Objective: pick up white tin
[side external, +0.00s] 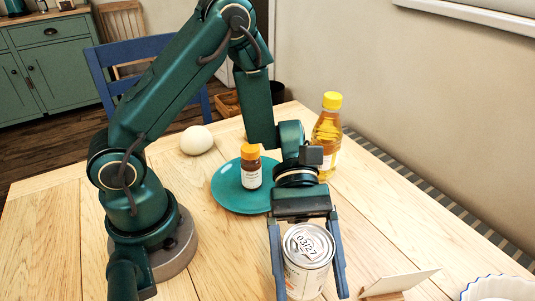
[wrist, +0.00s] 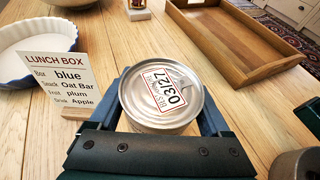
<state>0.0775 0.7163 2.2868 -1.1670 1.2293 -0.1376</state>
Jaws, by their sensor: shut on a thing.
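The white tin (side external: 308,268) stands upright near the front edge of the side external view, with a silver lid and a printed 03/27 label on top. It also shows in the wrist view (wrist: 161,94), right between the fingers. My gripper (side external: 309,283) points down, with one finger on each side of the tin, shut on it. In the wrist view my gripper (wrist: 166,110) has its fingers along the tin's left and right sides. The tin's lower part is hidden in the wrist view, and I cannot tell whether its base touches the table.
A lunch box card (wrist: 62,78) stands close by the tin, with a white-and-blue dish (wrist: 30,45) behind it. A wooden tray (wrist: 232,40) lies at the upper right. A teal plate (side external: 228,192) with a brown bottle (side external: 251,170), an oil bottle (side external: 327,135) and a white egg-like object (side external: 196,140) stand farther back.

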